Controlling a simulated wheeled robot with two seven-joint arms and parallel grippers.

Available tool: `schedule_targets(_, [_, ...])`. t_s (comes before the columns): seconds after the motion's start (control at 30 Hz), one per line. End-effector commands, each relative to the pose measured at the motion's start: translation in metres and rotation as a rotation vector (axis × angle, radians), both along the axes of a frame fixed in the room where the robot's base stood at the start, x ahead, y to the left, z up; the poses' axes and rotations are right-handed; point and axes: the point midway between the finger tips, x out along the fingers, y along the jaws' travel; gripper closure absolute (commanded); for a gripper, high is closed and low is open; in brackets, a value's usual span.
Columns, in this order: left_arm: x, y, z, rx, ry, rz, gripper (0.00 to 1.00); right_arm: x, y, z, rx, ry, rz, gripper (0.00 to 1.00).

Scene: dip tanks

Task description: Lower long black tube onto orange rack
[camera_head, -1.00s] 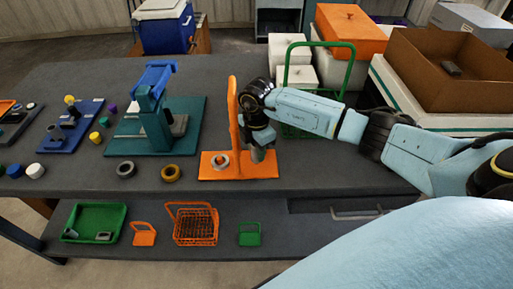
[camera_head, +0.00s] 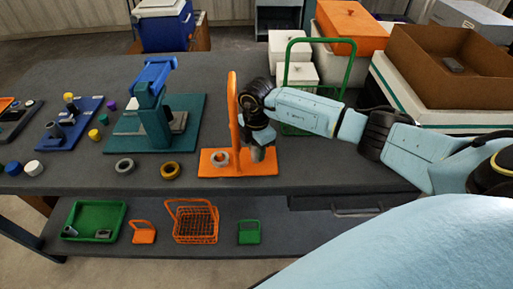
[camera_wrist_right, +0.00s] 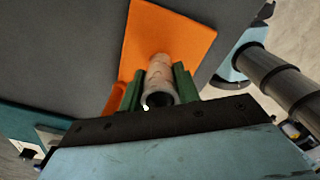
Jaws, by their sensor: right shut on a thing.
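The orange rack (camera_head: 208,173) is a flat orange plate with a tall orange upright (camera_head: 233,105), standing near the table's front edge. My right gripper (camera_head: 258,148) is over the plate's right part, beside the upright. Its green fingers (camera_wrist_right: 157,90) are shut on a tube (camera_wrist_right: 158,78), which looks pale grey rather than black, with its open end facing the wrist camera. The tube (camera_head: 257,155) is mostly hidden by the gripper in the head view. I cannot tell whether its lower end touches the plate. My left gripper is not in view.
A grey ring (camera_head: 220,151) sits on the plate, left of the tube. Grey and ochre rings (camera_head: 171,164) lie on the table to the left. A teal-based press (camera_head: 155,115) stands behind them. A green wire basket (camera_head: 300,128) stands behind my right arm.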

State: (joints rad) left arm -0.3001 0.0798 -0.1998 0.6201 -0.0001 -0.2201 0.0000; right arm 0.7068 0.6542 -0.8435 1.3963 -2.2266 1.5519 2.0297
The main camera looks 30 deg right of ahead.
Motion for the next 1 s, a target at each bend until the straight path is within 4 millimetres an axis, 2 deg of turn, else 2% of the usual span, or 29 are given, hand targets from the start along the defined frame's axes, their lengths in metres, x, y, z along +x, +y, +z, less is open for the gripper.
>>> schedule_targets(0.1, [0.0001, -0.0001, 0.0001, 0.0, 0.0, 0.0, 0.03, 0.0005, 0.0001, 0.0007, 0.001, -0.002, 0.0, 0.99])
schedule_targets(0.13, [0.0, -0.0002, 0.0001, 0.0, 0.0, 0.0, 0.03, 0.0005, 0.0001, 0.0007, 0.001, -0.001, 0.0, 0.67])
schedule_targets(0.3, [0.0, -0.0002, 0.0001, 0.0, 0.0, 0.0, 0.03, 0.0004, 0.0001, 0.0006, 0.0, -0.001, 0.0, 0.44])
schedule_targets(0.5, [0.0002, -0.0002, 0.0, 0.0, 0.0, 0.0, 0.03, 0.0002, 0.0, 0.0004, 0.0, -0.001, 0.0, 0.43])
schedule_targets(0.7, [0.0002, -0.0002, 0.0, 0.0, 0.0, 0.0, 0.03, -0.0002, -0.0001, -0.0002, 0.0, 0.001, 0.0, 0.21])
schedule_targets(1.0, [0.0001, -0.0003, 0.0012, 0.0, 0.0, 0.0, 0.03, 0.0, -0.0001, 0.0014, 0.0, 0.0, 0.0, 0.21])
